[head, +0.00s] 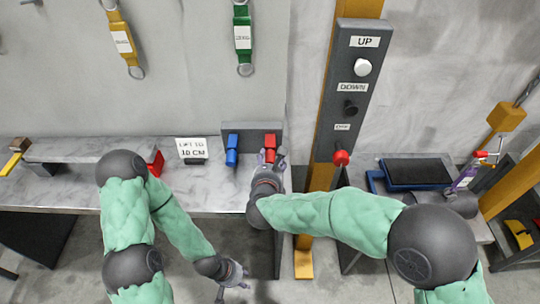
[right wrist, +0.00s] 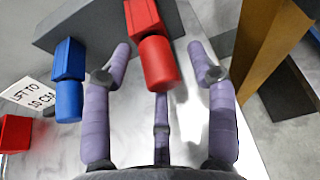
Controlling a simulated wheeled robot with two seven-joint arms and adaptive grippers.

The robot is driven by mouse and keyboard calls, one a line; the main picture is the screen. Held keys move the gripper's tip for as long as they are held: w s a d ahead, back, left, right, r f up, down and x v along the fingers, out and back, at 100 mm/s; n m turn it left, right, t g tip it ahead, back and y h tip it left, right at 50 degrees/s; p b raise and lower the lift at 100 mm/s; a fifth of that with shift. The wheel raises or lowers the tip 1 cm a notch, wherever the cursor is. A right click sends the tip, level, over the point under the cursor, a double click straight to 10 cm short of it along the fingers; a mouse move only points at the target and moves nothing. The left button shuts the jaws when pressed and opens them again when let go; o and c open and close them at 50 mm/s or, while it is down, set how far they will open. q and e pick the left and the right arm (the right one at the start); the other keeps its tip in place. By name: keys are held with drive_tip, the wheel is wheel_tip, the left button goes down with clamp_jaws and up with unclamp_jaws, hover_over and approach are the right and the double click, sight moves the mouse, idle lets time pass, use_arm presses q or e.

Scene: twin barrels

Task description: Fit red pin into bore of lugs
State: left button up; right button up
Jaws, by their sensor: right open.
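A red piece (head: 270,142) with a square block and a rounded cylinder sticks out from a grey back block on the bench; I take it for the red pin. In the right wrist view the red piece (right wrist: 156,50) lies between the spread fingers of my right gripper (right wrist: 160,70), with visible gaps on both sides. My right gripper (head: 270,158) is open at its near end. My left gripper (head: 233,282) hangs low in front of the bench, empty, its fingers spread. I cannot clearly make out the lugs or their bore.
A matching blue piece (head: 232,149) is left of the red one. A sign (head: 192,148) reads "LIFT TO 10 CM". A red block (head: 156,163) lies farther left. A control post (head: 349,90) with a red knob (head: 341,157) stands close right of my right gripper.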

drive_tip(key=shift+c, duration=0.2)
clamp_jaws()
drive_tip(key=shift+s+f, duration=0.2)
drive_tip(key=shift+s, duration=0.45)
idle(0.3)
drive_tip(key=shift+s+f+b, duration=0.15)
drive_tip(key=shift+s+b, duration=0.05)
drive_tip(key=shift+s, duration=0.75)
drive_tip(key=shift+s+f+b, duration=0.1)
drive_tip(key=shift+s+b, duration=0.05)
drive_tip(key=shift+s, duration=0.75)
drive_tip(key=shift+s+r, duration=0.15)
drive_tip(key=shift+s, duration=3.35)
drive_tip(key=shift+f, duration=0.2)
